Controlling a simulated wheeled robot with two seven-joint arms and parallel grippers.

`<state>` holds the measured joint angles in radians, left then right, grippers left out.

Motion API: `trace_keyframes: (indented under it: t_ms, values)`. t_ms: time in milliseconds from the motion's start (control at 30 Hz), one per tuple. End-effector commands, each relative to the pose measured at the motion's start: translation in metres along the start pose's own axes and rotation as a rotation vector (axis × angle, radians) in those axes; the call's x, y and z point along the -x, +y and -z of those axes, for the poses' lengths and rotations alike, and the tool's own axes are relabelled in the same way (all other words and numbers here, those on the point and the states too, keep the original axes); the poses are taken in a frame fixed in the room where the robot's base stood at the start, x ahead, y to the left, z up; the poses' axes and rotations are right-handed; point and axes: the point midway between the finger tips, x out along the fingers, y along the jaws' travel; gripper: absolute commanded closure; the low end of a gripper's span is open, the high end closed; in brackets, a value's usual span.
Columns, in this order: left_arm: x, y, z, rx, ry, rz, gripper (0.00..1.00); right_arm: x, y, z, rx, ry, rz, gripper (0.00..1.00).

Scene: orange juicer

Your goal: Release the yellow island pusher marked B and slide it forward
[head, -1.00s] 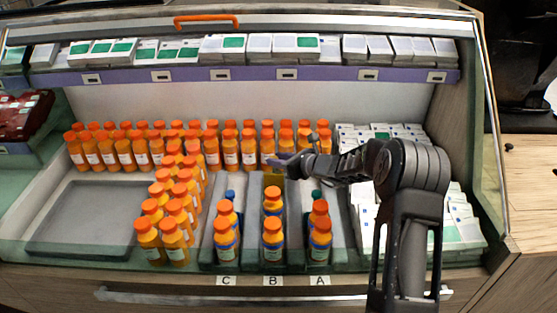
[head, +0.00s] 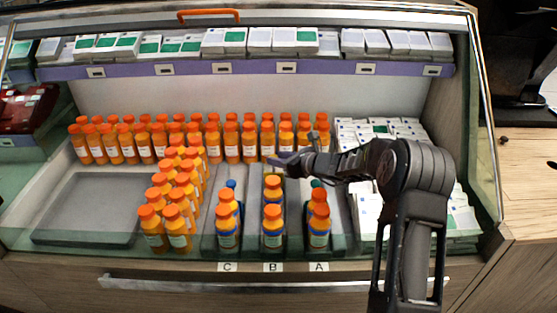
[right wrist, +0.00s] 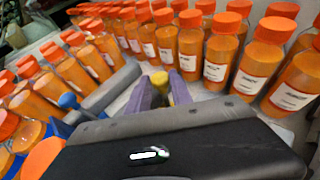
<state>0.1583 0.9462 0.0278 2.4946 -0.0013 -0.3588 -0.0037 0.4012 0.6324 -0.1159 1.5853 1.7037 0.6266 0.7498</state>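The yellow pusher (right wrist: 160,86) shows in the right wrist view between the two purple fingertips of my right gripper (right wrist: 162,92). The fingers seem to touch it on both sides. In the head view my right gripper (head: 283,160) reaches in from the right, at the rear end of the lane marked B (head: 273,267). There the pusher is too small to make out clearly. Orange-capped bottles (head: 273,228) stand upright in lane B, in front of the gripper. My left gripper is not in view.
A row of orange bottles (head: 231,142) stands close behind the gripper. White boxes (head: 380,130) lie under my right arm. A grey tray (head: 85,212) at left is empty.

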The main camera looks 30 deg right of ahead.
Motion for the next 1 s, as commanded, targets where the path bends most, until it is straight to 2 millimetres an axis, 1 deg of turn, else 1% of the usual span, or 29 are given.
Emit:
trace_keyframes:
  t_ms: [33,267,533,633,767,1000]
  values:
    - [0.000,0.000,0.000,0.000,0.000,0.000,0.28,0.000,0.000,0.001,-0.002,0.001,0.001,0.72]
    - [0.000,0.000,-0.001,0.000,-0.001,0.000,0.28,0.000,0.000,0.001,-0.002,0.001,0.001,0.53]
    - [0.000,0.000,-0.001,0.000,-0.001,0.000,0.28,0.001,-0.001,0.001,-0.002,0.001,0.002,0.53]
    - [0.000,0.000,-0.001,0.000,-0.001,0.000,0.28,0.004,-0.001,0.001,-0.002,0.001,0.003,0.53]
    - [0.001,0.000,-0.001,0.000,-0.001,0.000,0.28,0.019,-0.003,0.000,-0.002,0.001,0.005,0.53]
    - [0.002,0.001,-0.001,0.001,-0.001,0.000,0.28,0.059,-0.004,0.000,-0.002,0.001,0.009,0.53]
